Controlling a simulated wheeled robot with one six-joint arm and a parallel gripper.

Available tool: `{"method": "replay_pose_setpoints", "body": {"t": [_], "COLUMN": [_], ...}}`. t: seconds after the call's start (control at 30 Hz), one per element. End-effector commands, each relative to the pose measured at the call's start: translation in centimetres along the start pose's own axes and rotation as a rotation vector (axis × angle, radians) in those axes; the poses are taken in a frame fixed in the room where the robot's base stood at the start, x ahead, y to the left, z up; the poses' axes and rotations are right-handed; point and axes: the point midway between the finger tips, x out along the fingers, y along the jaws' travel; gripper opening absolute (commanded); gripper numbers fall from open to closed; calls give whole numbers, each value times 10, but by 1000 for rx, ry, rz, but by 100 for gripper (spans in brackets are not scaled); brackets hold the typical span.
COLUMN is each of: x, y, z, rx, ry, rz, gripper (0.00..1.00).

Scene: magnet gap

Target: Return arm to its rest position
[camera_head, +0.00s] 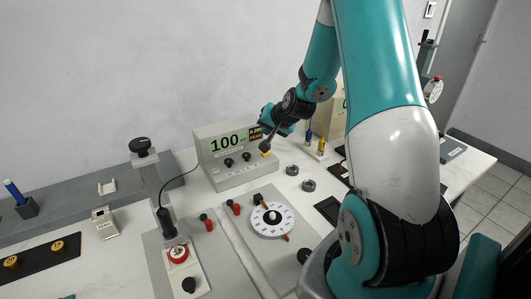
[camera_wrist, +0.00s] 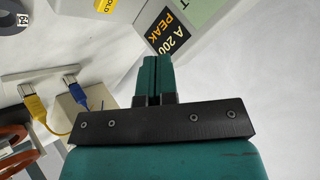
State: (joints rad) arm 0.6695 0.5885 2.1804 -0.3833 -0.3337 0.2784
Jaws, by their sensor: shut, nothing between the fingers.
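My gripper (camera_head: 268,141) is at the right end of the grey meter box (camera_head: 226,146) in the head view, in front of its panel. In the wrist view my gripper (camera_wrist: 159,62) is shut, its two teal fingers together with nothing between them. The meter's face, with an orange "PEAK" label (camera_wrist: 168,30), shows just beyond the fingertips. I cannot tell whether the fingertips touch the box. My arm is stretched out over the bench, bent down towards the meter. The meter display reads 100.
Blue and yellow plugs (camera_head: 308,137) stand right of the meter. A white dial (camera_head: 272,219), red and black knobs, and two dark rings (camera_head: 308,185) lie on the bench. A black probe (camera_head: 166,222) stands left, its cable running to the meter. A wall is behind.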

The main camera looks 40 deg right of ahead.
Motion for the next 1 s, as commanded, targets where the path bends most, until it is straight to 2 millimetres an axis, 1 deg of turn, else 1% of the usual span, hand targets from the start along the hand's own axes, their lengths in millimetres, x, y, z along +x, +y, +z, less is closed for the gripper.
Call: {"method": "replay_pose_setpoints", "body": {"t": [0.47, 0.57, 0.63, 0.67, 0.7, 0.77, 0.8, 0.87, 0.9, 0.97, 1.0], "x": [0, -5, -13, -19, -29, -49, -65, -92, -112, -145, -168], "y": [-1, -14, -38, -51, -71, -103, -123, -149, -163, -178, -185], "z": [0, 7, 20, 28, 42, 68, 88, 120, 142, 175, 196], "rx": [-1, -29, -79, -109, -160, -249, -317, -423, -497, -612, -691], "ry": [-1, -24, -70, -96, -141, -219, -275, -361, -417, -501, -557], "rz": [-1, -14, -37, -50, -69, -104, -129, -164, -186, -220, -243], "gripper": [0, 0, 0, 0, 0, 0, 0, 0, 0, 0, 0]}}
